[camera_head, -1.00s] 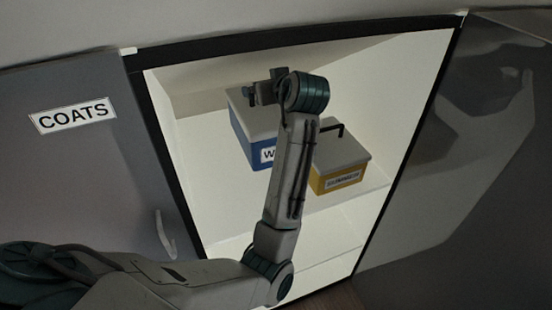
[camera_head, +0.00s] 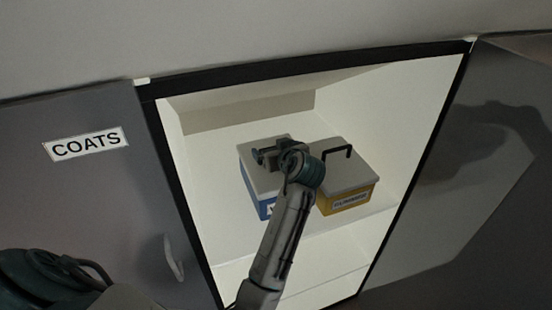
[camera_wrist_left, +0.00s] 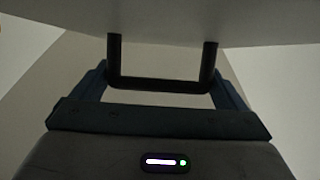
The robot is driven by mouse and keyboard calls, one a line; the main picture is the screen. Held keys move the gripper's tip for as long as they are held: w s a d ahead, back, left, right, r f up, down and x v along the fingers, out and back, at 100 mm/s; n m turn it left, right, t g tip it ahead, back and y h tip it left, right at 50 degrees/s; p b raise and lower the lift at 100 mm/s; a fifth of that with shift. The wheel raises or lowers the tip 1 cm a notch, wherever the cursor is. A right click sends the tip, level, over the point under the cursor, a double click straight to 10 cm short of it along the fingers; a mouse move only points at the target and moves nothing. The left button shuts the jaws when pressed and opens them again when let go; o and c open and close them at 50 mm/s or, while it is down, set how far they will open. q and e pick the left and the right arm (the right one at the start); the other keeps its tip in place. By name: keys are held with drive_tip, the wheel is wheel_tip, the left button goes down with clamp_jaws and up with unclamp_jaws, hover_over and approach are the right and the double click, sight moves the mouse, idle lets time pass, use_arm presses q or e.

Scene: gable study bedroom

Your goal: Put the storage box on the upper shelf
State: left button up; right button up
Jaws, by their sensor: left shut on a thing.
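The storage box (camera_head: 249,184) is blue with a pale grey lid and a white label, mostly hidden by my arm. It is inside the open cupboard, left of a yellow box, at the level of the upper shelf (camera_head: 345,225). I cannot tell whether its base touches the shelf. My left gripper (camera_head: 270,155) is over the lid, shut on the box's dark handle. In the left wrist view, the handle (camera_wrist_left: 160,85) lies between the fingers of my left gripper (camera_wrist_left: 163,92), below the pale lid (camera_wrist_left: 270,18). My right gripper is not in view.
The yellow box (camera_head: 348,197) with a grey lid and black handle stands on the shelf, close to the blue one. A grey door marked COATS (camera_head: 90,190) is at the left, and a dark door (camera_head: 470,170) at the right. A lower compartment shows beneath the shelf.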

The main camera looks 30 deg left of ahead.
use_arm(q)
drive_tip(key=shift+f, duration=1.9)
drive_tip(key=o, duration=1.5)
drive_tip(key=shift+f, duration=0.1)
drive_tip(key=shift+p, duration=0.3)
